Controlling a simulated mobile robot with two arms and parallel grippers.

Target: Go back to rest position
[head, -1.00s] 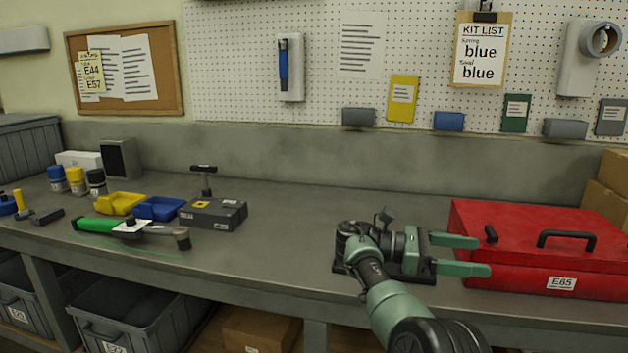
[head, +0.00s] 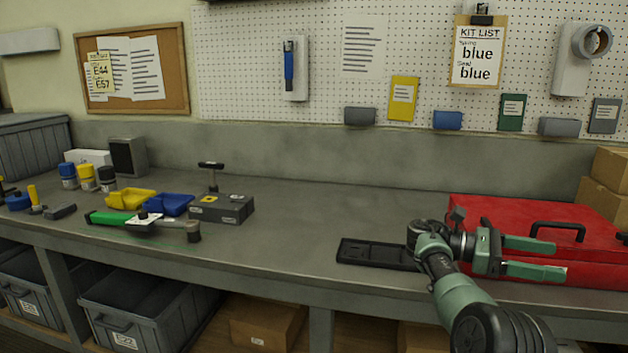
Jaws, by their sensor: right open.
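My right gripper (head: 534,257) is open, with its two green fingers apart and pointing right. It is empty and shows in front of the red toolbox (head: 470,214), hiding part of its front. My right arm comes up from the lower right over the front edge of the bench. My left gripper is not in the head view. A black flat tray (head: 372,253) lies on the bench just left of my right wrist, which covers its right end.
The grey bench (head: 300,215) is clear in the middle. At left are a green-handled tool (head: 112,218), a yellow bin (head: 130,197), a blue bin (head: 171,204) and a dark grey box (head: 228,208). Cardboard boxes (head: 608,180) stand at far right.

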